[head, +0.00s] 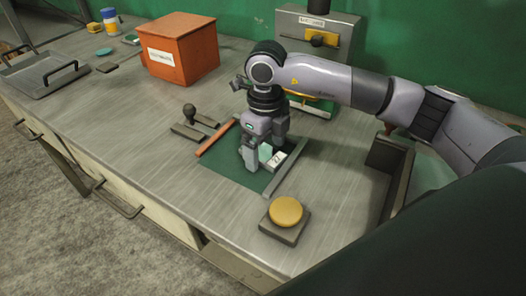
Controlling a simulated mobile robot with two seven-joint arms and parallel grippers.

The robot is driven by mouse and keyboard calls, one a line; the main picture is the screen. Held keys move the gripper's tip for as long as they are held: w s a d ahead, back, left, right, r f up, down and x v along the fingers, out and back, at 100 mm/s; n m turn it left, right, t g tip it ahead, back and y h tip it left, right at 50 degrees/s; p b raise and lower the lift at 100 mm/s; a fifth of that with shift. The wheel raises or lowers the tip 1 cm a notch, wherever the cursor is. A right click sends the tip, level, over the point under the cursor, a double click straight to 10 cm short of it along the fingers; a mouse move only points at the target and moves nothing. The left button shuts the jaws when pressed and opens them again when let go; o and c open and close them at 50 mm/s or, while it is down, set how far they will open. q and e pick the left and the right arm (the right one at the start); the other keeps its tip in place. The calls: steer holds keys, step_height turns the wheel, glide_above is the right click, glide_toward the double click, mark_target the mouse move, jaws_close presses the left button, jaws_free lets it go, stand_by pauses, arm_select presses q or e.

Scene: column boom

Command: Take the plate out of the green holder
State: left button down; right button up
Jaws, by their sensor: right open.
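My right gripper (261,160) points down over a dark green mat (220,168), which has an orange strip on its left and a grey strip on its right. Its jaws are open. A small pale green piece (265,152), which looks like the holder, shows at the fingers. A small white block or plate with dark marks (276,160) is right beside it. The gripper hides part of both, so I cannot tell how the plate sits in the holder or whether a finger touches it. My left gripper is not in view.
A yellow button on a grey base (286,211) stands near the front edge. An orange box (180,48) stands at the back left, and a grey cabinet (340,45) behind my arm. A black-knobbed stamp (190,115) is left of the mat. The bench's front left is clear.

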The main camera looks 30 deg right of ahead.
steer(key=c, duration=1.7)
steer(key=shift+o, duration=0.2)
steer(key=shift+w+r, duration=0.1)
steer(key=shift+r, duration=0.1)
